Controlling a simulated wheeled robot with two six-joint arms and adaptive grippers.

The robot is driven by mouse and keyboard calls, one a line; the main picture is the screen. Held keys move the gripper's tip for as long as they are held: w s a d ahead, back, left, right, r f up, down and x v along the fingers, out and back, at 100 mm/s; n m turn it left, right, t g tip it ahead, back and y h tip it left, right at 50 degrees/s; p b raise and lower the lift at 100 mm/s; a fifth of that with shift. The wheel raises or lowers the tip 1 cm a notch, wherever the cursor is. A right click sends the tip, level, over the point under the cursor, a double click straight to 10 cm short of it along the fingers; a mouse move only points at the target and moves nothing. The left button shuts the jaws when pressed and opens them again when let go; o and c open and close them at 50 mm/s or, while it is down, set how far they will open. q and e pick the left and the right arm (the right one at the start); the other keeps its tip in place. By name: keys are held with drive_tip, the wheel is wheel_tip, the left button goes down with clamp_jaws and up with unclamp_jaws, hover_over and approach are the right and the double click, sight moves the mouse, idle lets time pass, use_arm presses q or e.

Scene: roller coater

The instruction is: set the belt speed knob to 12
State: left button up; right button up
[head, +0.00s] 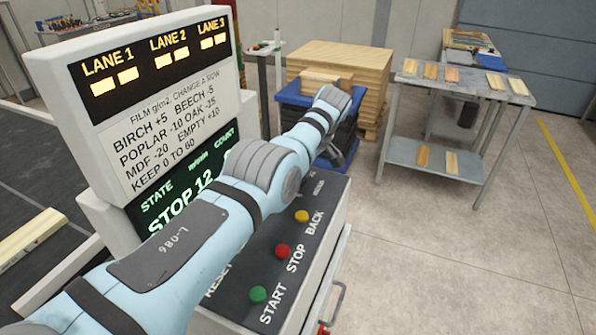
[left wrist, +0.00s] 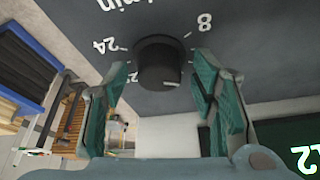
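The belt speed knob (left wrist: 158,62) is a dark round knob on the dark panel, in the left wrist view. In the head view my left arm hides the knob. The display (head: 180,195) reads "STOP" and "12". My right gripper is not in view.
The console panel carries a green START button (head: 258,294), a red STOP button (head: 283,251) and a yellow BACK button (head: 302,216). A blue crate (head: 292,95) and stacked boards (head: 340,58) stand behind. A metal table (head: 462,87) with wood samples stands right; the floor between is clear.

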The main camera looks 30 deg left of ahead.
use_arm(q)
drive_tip(key=v, duration=0.7)
drive_tip(key=shift+r, duration=0.25)
drive_tip(key=shift+d+f, duration=0.1)
drive_tip(key=shift+d, duration=0.05)
